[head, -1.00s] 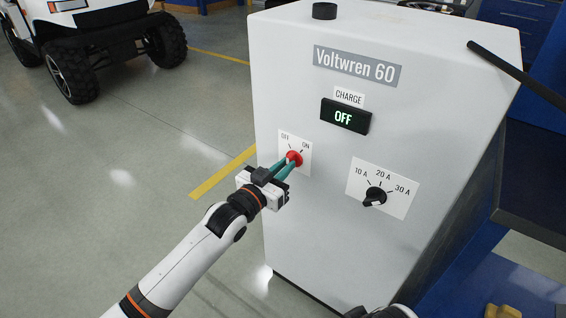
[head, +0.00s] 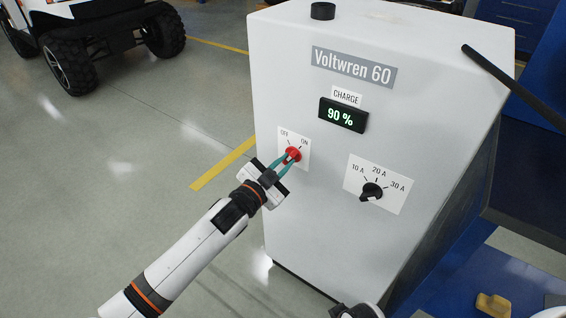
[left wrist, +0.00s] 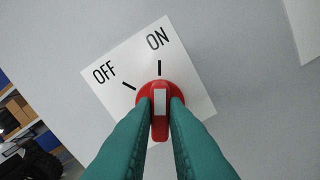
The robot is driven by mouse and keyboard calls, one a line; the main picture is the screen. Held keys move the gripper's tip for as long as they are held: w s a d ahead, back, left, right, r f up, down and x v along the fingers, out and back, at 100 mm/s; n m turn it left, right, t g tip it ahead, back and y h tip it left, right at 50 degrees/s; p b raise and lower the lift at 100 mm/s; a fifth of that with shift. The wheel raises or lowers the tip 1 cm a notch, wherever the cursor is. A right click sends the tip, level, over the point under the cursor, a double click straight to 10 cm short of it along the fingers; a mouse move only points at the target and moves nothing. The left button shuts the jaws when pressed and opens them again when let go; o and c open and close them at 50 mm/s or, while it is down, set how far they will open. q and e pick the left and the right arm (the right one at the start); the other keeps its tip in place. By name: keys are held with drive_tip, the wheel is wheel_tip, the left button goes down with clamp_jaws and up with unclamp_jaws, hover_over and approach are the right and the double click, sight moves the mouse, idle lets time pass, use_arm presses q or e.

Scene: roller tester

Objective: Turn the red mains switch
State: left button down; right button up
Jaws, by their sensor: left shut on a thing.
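The red mains switch (head: 292,154) is on the front of the white Voltwren 60 charger (head: 300,220). In the left wrist view the switch (left wrist: 160,97) has its white-marked handle in line with the ON mark. My left gripper (head: 284,164) is shut on the handle, one green finger on each side; the fingertips (left wrist: 160,112) also show in the left wrist view. The charge display (head: 343,115) reads 90 %. My right gripper cannot be made out; only a bit of what may be my right arm shows at the bottom edge.
A black current knob (head: 371,192) with 10 A, 20 A and 30 A marks is to the right of the switch. A black bar (head: 510,88) slants past the charger's right side. The floor (head: 130,140) to the left is clear up to a parked cart (head: 90,35).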

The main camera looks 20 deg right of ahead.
idle(0.3)
use_arm(q)
drive_tip(key=c, duration=1.4)
unclamp_jaws()
drive_tip(key=shift+c, duration=0.2)
drive_tip(key=shift+s+a, duration=0.15)
drive_tip(key=shift+a, duration=0.05)
drive_tip(key=p+v, duration=0.2)
drive_tip(key=v, duration=0.9)
drive_tip(key=shift+s+a, duration=0.25)
use_arm(e)
wheel_tip(320, 180, down, 7)
drive_tip(key=s, duration=0.1)
drive_tip(key=shift+s, duration=0.15)
drive_tip(key=shift+f, duration=0.1)
